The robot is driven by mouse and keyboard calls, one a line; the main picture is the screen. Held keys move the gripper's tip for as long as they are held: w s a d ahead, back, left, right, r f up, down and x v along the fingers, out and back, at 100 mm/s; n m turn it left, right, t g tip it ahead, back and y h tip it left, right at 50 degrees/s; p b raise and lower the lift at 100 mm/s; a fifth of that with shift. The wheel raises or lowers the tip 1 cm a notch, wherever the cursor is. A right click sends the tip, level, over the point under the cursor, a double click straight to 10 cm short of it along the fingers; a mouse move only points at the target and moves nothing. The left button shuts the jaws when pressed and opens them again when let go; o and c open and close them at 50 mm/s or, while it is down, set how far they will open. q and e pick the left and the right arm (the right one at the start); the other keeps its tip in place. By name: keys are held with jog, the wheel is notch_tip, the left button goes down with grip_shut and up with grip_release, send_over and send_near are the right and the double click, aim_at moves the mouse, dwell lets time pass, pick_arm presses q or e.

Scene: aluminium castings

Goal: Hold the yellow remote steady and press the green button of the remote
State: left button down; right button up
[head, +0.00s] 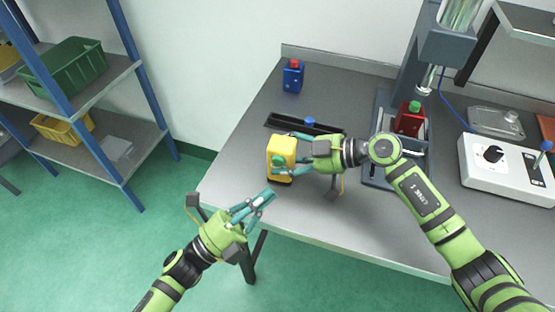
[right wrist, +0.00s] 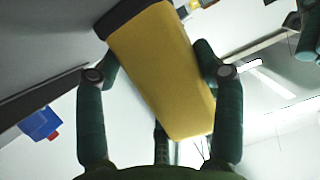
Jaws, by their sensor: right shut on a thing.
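The yellow remote (head: 284,148) is held up over the front left edge of the workbench, its green button (head: 278,160) facing out to the left. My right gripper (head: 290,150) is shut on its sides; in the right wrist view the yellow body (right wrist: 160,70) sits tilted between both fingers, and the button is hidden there. My left gripper (head: 268,197) is below and left of the remote, apart from it, with its fingertips close together and nothing seen between them. A teal finger also shows at the upper right of the right wrist view (right wrist: 309,38).
A blue remote with a red button (head: 293,76) stands at the back left of the bench (head: 345,222). A red remote with a green button (head: 408,118) stands in a fixture to the right. A white control box (head: 505,170) is farther right. A shelf (head: 110,160) stands left.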

jog(key=o, duration=1.3)
jog(key=shift+f, duration=0.1)
